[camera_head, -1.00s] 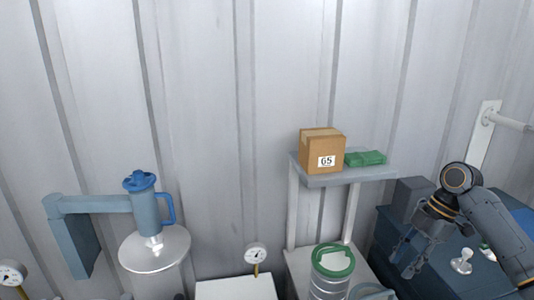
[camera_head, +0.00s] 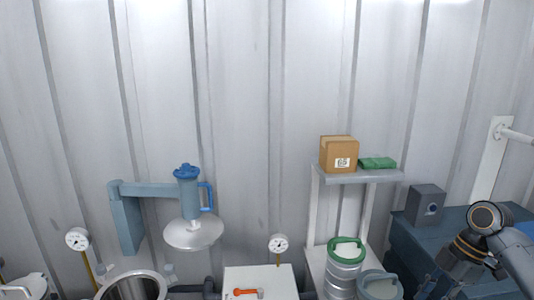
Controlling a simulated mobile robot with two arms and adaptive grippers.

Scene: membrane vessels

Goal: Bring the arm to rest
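My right arm (camera_head: 510,255) comes in from the lower right. Its gripper (camera_head: 445,287) points down and left at the bottom edge, in front of the dark blue bench (camera_head: 465,218). The dark fingers are partly cut off and blend into the bench, so their opening cannot be made out. No held object shows. My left arm and gripper are not in view.
A round metal lid (camera_head: 193,235) hangs from a blue hoist arm (camera_head: 150,190) near an open vessel (camera_head: 108,284). A shelf (camera_head: 350,177) holds a cardboard box (camera_head: 338,155) and a green item (camera_head: 377,163). Canisters (camera_head: 345,268) stand below, left of my gripper.

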